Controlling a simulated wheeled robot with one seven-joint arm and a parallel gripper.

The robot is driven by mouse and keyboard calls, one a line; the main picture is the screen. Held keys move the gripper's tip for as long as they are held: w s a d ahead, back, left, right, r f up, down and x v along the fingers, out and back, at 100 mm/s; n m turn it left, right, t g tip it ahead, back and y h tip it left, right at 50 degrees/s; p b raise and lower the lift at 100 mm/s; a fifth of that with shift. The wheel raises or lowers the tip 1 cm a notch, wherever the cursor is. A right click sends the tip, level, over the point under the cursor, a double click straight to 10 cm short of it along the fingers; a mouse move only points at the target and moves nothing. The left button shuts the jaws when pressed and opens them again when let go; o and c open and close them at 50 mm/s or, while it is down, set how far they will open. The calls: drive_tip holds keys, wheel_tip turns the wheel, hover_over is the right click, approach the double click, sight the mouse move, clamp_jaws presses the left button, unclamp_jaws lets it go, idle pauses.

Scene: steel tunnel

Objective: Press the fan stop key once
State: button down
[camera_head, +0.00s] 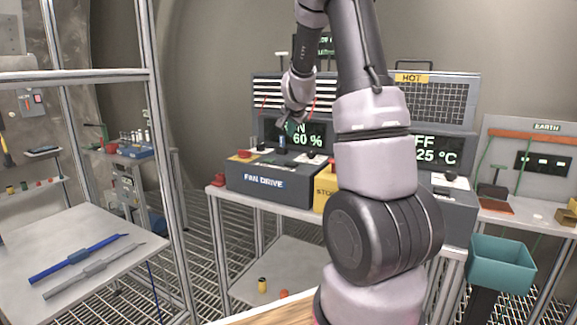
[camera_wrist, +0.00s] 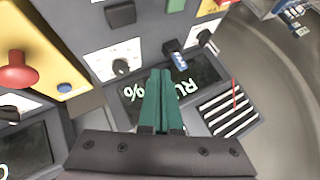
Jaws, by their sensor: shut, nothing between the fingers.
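The fan drive box (camera_head: 268,178), grey with a "FAN DRIVE" label, stands on the bench left of my arm. A red key (camera_head: 245,154) sits on its left top; I cannot read a stop label on it. Its display (camera_wrist: 185,85) reads RUN and 60 %, turned over in the wrist view. My gripper (camera_head: 291,127) hangs above the rear of the box, in front of the display. Its green fingers (camera_wrist: 163,88) are shut with nothing between them. They appear apart from the controls. The gripper partly covers the display in both views.
A yellow box with a red mushroom button (camera_wrist: 15,72) adjoins. A metal frame (camera_head: 160,130) stands left.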

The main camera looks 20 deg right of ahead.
sight(291, 164)
drive_tip(key=shift+d+f, duration=0.1)
drive_tip(key=shift+f, duration=4.3)
drive_tip(key=shift+f, duration=0.15)
drive_tip(key=shift+f, duration=0.25)
drive_tip(key=shift+f, duration=0.5)
drive_tip(key=shift+r, duration=0.9)
